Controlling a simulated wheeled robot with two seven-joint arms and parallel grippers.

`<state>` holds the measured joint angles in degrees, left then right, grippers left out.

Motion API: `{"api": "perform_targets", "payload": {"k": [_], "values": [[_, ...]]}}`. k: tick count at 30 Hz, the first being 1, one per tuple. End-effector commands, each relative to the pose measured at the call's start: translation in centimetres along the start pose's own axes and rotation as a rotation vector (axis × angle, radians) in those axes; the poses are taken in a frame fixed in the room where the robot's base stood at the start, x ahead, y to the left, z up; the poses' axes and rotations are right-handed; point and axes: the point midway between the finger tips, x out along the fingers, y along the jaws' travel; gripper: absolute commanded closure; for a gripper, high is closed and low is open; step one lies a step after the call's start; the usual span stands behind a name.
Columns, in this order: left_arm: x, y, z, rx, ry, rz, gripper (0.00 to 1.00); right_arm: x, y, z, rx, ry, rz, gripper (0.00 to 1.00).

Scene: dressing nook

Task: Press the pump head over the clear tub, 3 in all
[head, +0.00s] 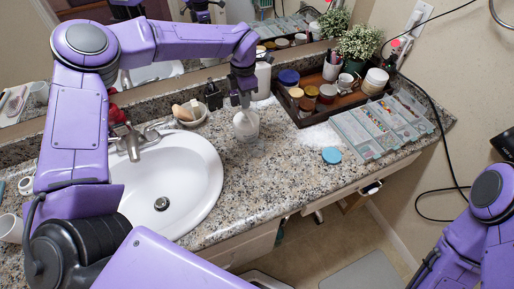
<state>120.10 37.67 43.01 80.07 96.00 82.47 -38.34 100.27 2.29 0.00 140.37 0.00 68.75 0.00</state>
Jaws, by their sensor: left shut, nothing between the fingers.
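My left gripper (243,102) reaches over the counter from the left, pointing down and shut, with nothing seen between its fingers. Directly below its fingertips is a small whitish, see-through tub (246,126) on the granite counter. A white bottle (263,80) stands just behind and to the right of the gripper. The gripper and wrist cover its upper part, so I cannot make out a pump head or tell whether the fingers touch one. Part of my right arm shows at the lower right; its gripper is out of frame.
The white sink (180,185) is left of the tub, with a bowl (190,115) behind it. A wooden tray (313,112) of jars, a compartment organizer (380,128) and a blue disc (331,155) are to the right. The counter front between sink and disc is clear.

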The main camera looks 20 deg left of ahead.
Motion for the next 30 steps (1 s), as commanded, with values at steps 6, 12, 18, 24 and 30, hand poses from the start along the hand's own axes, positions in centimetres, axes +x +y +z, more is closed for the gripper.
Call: {"api": "perform_targets", "payload": {"k": [6, 12, 18, 24, 30], "values": [[0.9, 0.0, 0.0, 0.000, 0.000, 0.000, 1.00, 0.5, 0.0, 0.2, 0.000, 0.000, 0.000, 0.57], [1.6, 0.0, 0.0, -0.001, 0.000, 0.000, 1.00, 0.8, -0.1, 0.3, 0.000, 0.000, 0.000, 0.57], [2.3, 0.0, 0.0, -0.001, 0.001, -0.001, 1.00, 1.2, -0.1, 0.5, 0.000, 0.000, 0.000, 0.57], [2.4, 0.0, 0.0, 0.000, 0.001, -0.001, 1.00, 1.2, -0.1, 0.5, 0.000, 0.000, 0.000, 0.57], [1.8, 0.0, 0.0, 0.000, 0.001, -0.001, 1.00, 0.7, -0.1, 0.3, 0.000, 0.000, 0.000, 0.57]]}}
